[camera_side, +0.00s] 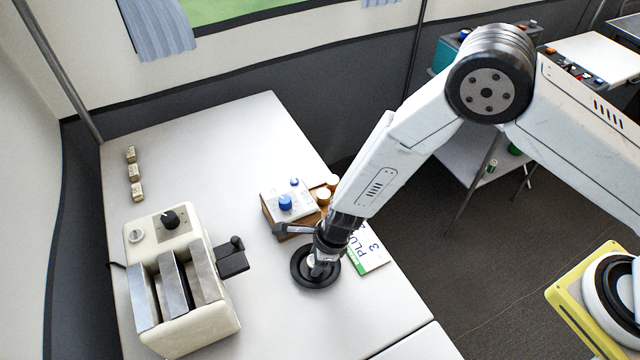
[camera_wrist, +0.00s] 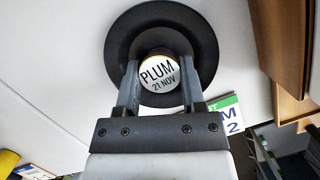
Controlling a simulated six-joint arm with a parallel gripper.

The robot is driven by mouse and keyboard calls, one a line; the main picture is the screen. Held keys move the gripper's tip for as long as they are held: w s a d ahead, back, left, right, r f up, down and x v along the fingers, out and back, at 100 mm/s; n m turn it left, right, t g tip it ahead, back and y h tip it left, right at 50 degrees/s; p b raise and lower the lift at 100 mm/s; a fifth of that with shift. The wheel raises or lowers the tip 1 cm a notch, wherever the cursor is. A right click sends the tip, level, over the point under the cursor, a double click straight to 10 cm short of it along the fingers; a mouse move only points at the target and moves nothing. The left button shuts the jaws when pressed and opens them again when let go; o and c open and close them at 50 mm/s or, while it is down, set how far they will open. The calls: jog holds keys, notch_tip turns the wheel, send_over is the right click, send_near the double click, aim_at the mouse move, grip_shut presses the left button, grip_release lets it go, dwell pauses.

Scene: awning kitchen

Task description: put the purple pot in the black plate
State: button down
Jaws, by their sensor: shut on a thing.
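The black plate (camera_side: 302,281) is round and lies on the white table below my gripper; it also shows in the wrist view (camera_wrist: 118,45). My gripper (camera_side: 318,262) points down over the plate. In the wrist view its two fingers (camera_wrist: 160,82) are shut on the pot (camera_wrist: 158,73), one on each side. The pot's pale round lid reads "PLUM 21 NOV". The lid lies within the plate's outline, about its middle. The pot's sides are mostly hidden, and I cannot tell whether its base touches the plate.
A cream toaster (camera_side: 180,285) with a black lever stands left of the plate. A wooden box with a white top and blue knob (camera_side: 286,203) is behind it. A white card with "PLU" and "3" (camera_side: 369,257) lies right of the plate. Small tan blocks (camera_side: 135,172) stand far left.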

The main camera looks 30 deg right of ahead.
jog(key=shift+f, duration=0.15)
jog(key=shift+c, duration=1)
grip_release()
jog(key=shift+r, duration=0.2)
jog(key=v, duration=1.2)
jog(key=shift+d+r, duration=0.1)
